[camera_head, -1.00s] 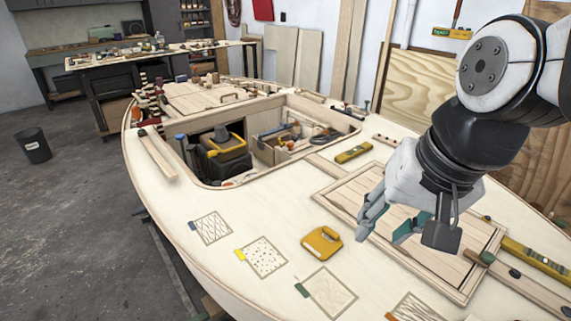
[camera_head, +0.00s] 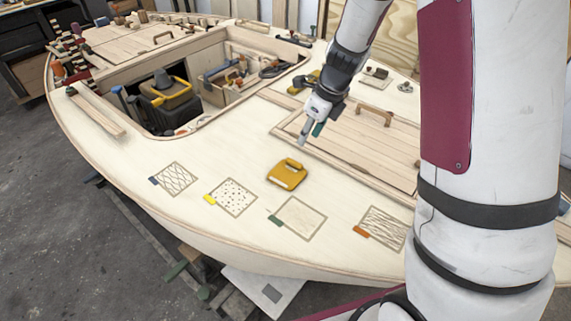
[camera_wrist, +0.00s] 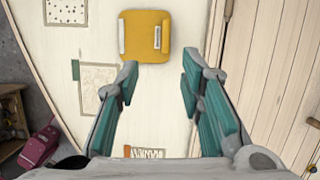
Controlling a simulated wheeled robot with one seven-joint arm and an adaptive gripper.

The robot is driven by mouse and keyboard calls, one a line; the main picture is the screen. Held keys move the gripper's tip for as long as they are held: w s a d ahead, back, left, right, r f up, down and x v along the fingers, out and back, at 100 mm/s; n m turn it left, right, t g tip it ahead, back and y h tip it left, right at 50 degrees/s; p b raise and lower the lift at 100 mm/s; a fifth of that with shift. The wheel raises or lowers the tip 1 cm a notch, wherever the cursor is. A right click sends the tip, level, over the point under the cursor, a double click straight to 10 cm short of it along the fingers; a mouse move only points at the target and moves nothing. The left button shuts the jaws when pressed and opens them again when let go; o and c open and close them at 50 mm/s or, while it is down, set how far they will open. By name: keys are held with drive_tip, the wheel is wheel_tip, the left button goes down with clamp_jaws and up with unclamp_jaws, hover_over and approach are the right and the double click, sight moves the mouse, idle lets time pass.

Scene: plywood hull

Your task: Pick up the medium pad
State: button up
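A yellow pad (camera_head: 287,173) with rounded corners and a raised grip lies flat on the pale plywood deck. No label on it is readable, so I take it as the medium pad by its look only. In the wrist view, the yellow pad (camera_wrist: 145,36) lies beyond my fingertips, left of centre, with a light strip at its left side. My gripper (camera_head: 310,131) is above the deck behind and slightly right of the pad, apart from it. In the wrist view, my gripper (camera_wrist: 160,85) has its teal-lined fingers spread, with only bare deck between them.
Squares with coloured tabs line the deck's near edge: wavy (camera_head: 174,179), dotted (camera_head: 232,197), plain-looking (camera_head: 298,219) and streaked (camera_head: 383,228). A hatch panel (camera_head: 350,150) with a wooden handle (camera_head: 373,115) lies right of the pad. An open well (camera_head: 135,100) holds a toolbox (camera_head: 172,98).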

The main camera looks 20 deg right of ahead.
hover_over(295, 161)
drive_tip(key=s, duration=0.2)
drive_tip(key=f, duration=0.5)
drive_tip(key=f+b, duration=0.1)
drive_tip(key=f, duration=0.2)
drive_tip(key=shift+d+f, duration=0.25)
drive_tip(key=shift+w+d+x, duration=0.1)
drive_tip(key=shift+d+x, duration=0.05)
drive_tip(key=shift+x, duration=1.15)
drive_tip(key=shift+w+d+x, duration=0.15)
drive_tip(key=shift+x, duration=1.1)
drive_tip(key=shift+c, duration=0.6)
clamp_jaws()
